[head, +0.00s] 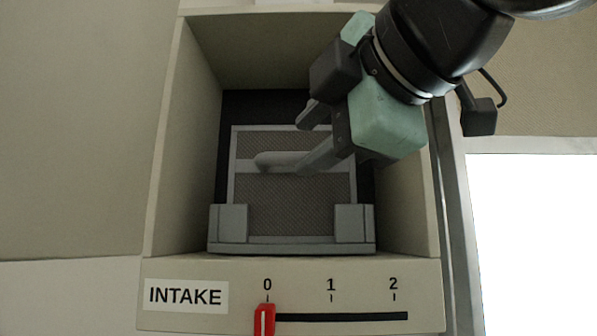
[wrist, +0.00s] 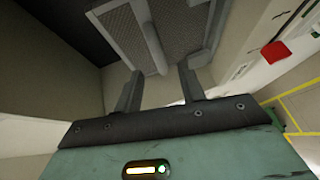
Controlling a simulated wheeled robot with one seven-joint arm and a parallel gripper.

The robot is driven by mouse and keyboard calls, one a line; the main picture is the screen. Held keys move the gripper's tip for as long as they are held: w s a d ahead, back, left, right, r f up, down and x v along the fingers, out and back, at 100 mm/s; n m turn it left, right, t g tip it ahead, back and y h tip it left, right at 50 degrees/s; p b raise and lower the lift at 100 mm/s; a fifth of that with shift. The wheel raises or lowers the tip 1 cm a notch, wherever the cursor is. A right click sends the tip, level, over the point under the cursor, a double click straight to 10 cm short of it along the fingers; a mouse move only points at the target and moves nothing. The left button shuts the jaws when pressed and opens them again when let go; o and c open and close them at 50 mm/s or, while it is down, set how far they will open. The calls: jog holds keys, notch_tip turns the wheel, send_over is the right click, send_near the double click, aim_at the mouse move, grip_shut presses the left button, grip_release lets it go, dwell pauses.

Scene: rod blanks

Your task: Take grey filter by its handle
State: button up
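The grey filter (head: 310,205), a meshed panel in a light grey frame, sits inside the open intake box. Its handle (head: 272,161) is a rounded bar across the middle, partly hidden by a finger in the head view. In the wrist view the filter (wrist: 178,22) is at the top, and the handle (wrist: 142,38) points down toward the gap between the fingers. My gripper (head: 302,145) is open, its fingers reaching into the box from the upper right. In the wrist view my gripper (wrist: 159,72) shows spread fingers, with the handle's end between the tips; contact cannot be told.
The intake box's side walls (head: 186,140) stand left and right of the filter. Two grey blocks (head: 233,222) are at the filter's front corners. On the box front, a red slider (head: 264,320) stands at 0. A bright white panel (head: 535,240) is at the right.

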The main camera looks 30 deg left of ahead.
aim_at(295, 154)
jog(key=x, duration=0.3)
jog(key=shift+w+a+f+p, duration=0.1)
jog(key=shift+w+a+p, duration=0.1)
jog(key=shift+w+p, duration=0.1)
jog(key=shift+s, duration=0.1)
grip_shut()
